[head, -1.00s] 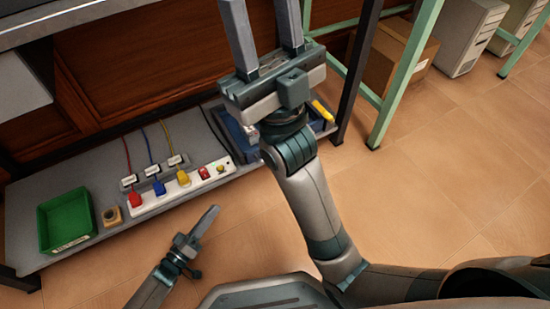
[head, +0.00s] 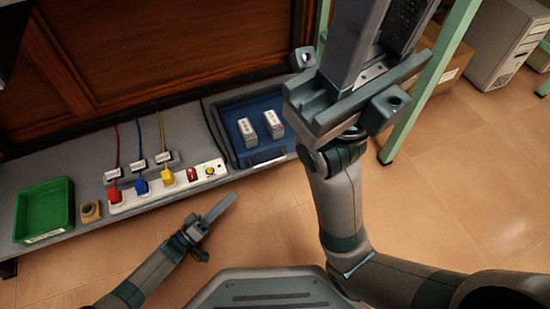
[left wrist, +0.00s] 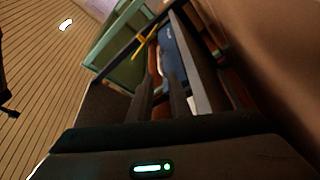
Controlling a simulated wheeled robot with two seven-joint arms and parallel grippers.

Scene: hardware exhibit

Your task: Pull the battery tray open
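The blue battery tray (head: 264,146) sits in a grey housing at the right part of the low shelf. It holds two pale batteries (head: 247,131) standing side by side. A light handle bar runs along its front edge. I cannot tell how far the tray is pulled out. My left gripper (head: 231,199) is in front of the shelf, left of and below the tray, touching nothing. In the left wrist view its two fingers (left wrist: 163,90) are apart and empty. My right gripper is large at the top right (head: 378,45), fingers apart, tips out of view, hiding the housing's right side.
On the shelf stand a green bin (head: 45,207), a tan ring (head: 91,211) and a white power strip (head: 150,188) with red, blue and yellow plugs. A cardboard box (head: 440,55) and a computer case (head: 500,45) are at the back right. The floor in front is clear.

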